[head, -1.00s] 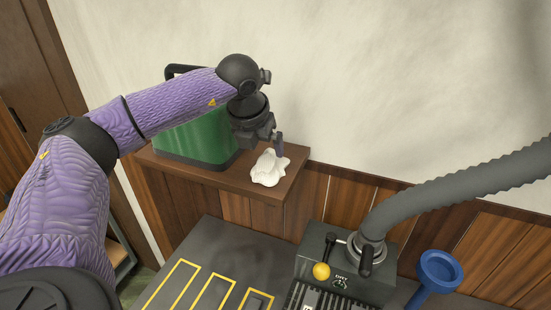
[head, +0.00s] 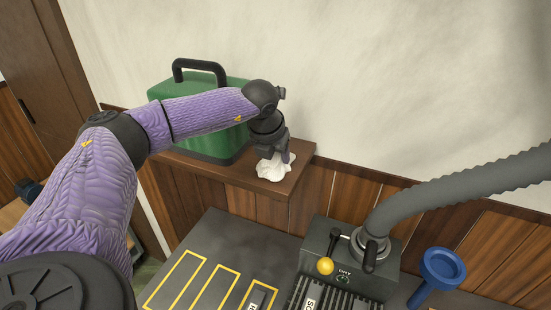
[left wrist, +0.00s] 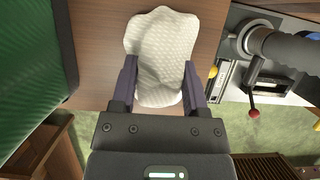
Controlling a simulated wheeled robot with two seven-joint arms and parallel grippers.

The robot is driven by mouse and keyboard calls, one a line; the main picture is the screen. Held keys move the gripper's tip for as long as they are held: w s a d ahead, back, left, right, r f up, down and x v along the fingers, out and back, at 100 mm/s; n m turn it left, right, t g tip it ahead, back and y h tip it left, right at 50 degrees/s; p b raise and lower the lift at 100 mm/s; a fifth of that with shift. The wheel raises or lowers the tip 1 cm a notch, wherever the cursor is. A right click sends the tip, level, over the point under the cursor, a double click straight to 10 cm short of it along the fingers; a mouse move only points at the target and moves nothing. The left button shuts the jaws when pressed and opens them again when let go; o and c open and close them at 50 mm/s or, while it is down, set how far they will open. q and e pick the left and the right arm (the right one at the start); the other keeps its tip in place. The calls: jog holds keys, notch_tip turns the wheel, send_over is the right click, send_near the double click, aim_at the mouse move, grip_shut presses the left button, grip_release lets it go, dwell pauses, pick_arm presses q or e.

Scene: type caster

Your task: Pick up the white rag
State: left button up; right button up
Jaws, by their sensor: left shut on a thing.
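The white rag (head: 274,168) lies crumpled on the wooden shelf (head: 229,171), near its right end. My left gripper (head: 282,157) reaches down onto it from above. In the left wrist view the rag (left wrist: 161,55) sits between the two dark fingers of my left gripper (left wrist: 160,82), which are shut on it. The rag's far part spreads out past the fingertips over the wood. In the head view the gripper hides part of the rag. My right gripper is in neither view.
A green case (head: 206,142) with a black handle stands on the shelf left of the rag. Below is a grey worktop (head: 222,238) with yellow outlines. A machine (head: 341,262) with a yellow-knobbed lever, a thick grey hose (head: 455,190) and a blue funnel (head: 440,268) are at right.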

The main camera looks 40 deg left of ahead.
pick_arm(q)
grip_shut()
jog(key=shift+r, duration=0.1)
notch_tip(320, 180, up, 10)
jog(key=shift+f, duration=0.1)
